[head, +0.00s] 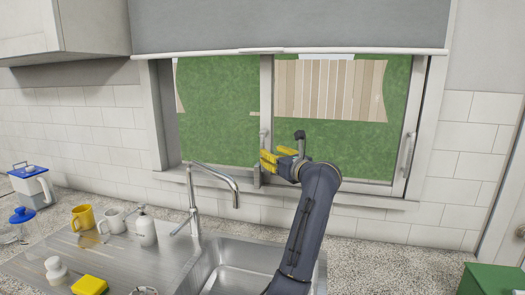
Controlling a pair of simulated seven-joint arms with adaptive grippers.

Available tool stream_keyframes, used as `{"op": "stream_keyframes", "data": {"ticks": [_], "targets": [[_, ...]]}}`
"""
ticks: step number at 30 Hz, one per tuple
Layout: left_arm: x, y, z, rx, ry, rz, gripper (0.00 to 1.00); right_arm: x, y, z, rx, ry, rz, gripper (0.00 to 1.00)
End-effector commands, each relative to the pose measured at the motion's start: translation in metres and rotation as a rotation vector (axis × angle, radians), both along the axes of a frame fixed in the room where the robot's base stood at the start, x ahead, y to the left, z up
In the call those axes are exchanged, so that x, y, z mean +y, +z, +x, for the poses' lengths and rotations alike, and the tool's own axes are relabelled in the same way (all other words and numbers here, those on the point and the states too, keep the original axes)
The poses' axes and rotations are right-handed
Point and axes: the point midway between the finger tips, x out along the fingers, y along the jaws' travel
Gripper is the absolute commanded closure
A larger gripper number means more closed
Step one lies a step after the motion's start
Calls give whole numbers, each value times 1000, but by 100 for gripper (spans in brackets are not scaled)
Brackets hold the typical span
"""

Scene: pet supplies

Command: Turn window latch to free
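The window (267,75) is above the sink, with a pale middle upright. A slim light handle (262,139) shows on that upright, just above the gripper; its lower part is hidden behind the yellow fingers. A second pale handle (407,152) is on the right-hand frame. I cannot tell from this view which one is the latch.
A tall curved tap (215,172) stands left of the arm, behind the steel sink (225,264). Mugs (83,217), a soap bottle (145,229) and a yellow sponge (90,285) are at the left. A green box (490,279) is at the lower right.

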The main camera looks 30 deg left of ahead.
Motion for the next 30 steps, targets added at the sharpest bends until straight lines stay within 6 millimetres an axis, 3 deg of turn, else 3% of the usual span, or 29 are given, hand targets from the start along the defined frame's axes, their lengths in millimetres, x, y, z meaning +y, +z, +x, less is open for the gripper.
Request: {"op": "stream_keyframes", "data": {"ticks": [6,12,29,30], "targets": [[31,1,15,0,2,2,64,0,0,-1,1,0,0,18],[49,1,25,0,2,2,64,0,0,-2,2,0,-1,18],[58,1,30,0,0,1,62,0,0,-2,3,1,0,18],[58,1,30,0,0,1,67,0,0,-2,3,1,0,18]]}}
